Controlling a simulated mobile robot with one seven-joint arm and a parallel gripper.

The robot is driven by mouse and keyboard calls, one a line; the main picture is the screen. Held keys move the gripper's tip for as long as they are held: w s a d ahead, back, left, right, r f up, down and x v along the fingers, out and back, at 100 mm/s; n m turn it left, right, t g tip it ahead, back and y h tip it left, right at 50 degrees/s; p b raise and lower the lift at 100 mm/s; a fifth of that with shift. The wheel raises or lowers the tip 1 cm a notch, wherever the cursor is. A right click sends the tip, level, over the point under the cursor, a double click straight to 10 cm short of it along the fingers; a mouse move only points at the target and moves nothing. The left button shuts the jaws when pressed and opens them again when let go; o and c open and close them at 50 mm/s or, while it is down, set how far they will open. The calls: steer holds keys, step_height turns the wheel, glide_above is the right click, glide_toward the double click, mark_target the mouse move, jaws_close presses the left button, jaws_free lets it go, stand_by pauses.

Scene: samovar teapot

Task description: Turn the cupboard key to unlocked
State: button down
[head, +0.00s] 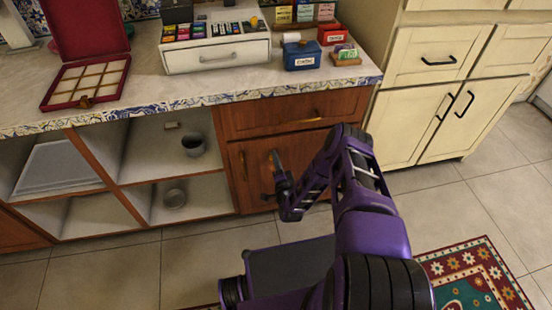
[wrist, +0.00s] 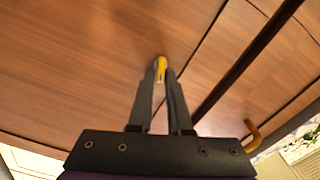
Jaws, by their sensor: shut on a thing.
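The brown wooden cupboard door (head: 244,178) is shut below the counter, under a brown drawer (head: 270,112). My gripper (head: 275,160) reaches its front from the right in the head view. In the wrist view the yellow key (wrist: 160,66) stands out from the door between the tips of my gripper (wrist: 160,76), which is shut on it. The door's wood (wrist: 80,50) fills much of that view. In the head view I cannot make out the key at the fingertips. The keyhole and the key's turn angle cannot be told.
The drawer's brass handle (head: 308,120) is above; a handle also shows in the wrist view (wrist: 253,135). The counter holds a red box (head: 85,82) and white drawer unit (head: 215,56). Cream cabinets (head: 420,110) stand right.

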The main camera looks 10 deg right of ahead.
steer(key=shift+f+m, duration=0.2)
steer(key=shift+m, duration=1.9)
steer(key=shift+a, duration=0.1)
steer(key=c, duration=0.9)
jaws_free()
steer(key=shift+c, duration=0.2)
steer(key=shift+s, duration=0.15)
